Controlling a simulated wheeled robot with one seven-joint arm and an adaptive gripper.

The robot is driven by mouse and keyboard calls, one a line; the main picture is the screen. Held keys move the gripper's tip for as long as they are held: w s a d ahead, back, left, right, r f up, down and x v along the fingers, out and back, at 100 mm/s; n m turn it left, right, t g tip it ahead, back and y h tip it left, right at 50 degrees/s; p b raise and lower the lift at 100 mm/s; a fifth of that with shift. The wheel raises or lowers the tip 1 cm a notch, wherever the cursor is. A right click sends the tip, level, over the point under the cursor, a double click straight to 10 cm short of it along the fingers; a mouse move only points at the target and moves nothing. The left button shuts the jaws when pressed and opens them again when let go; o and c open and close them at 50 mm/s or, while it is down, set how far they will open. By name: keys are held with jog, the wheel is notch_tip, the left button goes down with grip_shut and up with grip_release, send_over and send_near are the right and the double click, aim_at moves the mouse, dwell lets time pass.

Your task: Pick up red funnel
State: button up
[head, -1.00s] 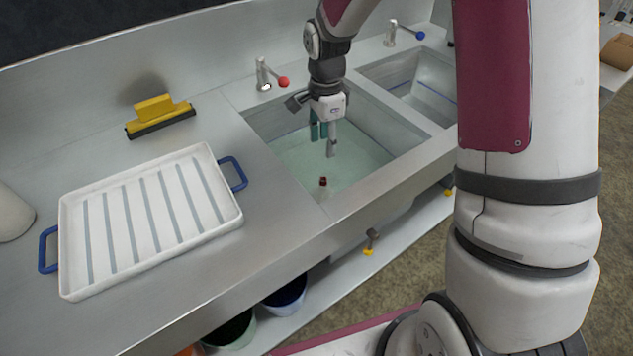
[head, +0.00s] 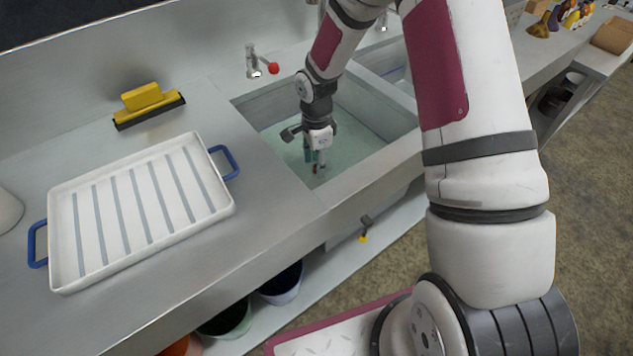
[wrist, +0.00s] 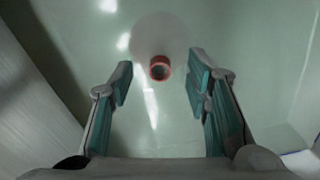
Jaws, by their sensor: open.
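The red funnel shows as a small red ring (wrist: 160,68) in the wrist view, standing up from the water. A faint pale disc around it seems to be its wider part under the cloudy water; its outline is unclear. In the head view only a small red bit (head: 315,169) shows by my fingertips. My gripper (wrist: 160,76) is open, its teal-padded fingers on the left and right of the ring, with gaps on both sides. In the head view my gripper (head: 314,163) is down inside the left sink, and its fingers partly hide the funnel.
The sink (head: 388,146) has steel walls close around my gripper and holds pale green water. A tap with a red knob (head: 273,68) stands behind it. A white striped tray (head: 140,215) with blue handles and a yellow squeegee (head: 143,97) lie on the counter to the left.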

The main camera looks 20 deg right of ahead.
jog(key=shift+f, duration=1.6)
grip_shut()
notch_tip(320, 180, up, 10)
jog(key=shift+r, duration=0.1)
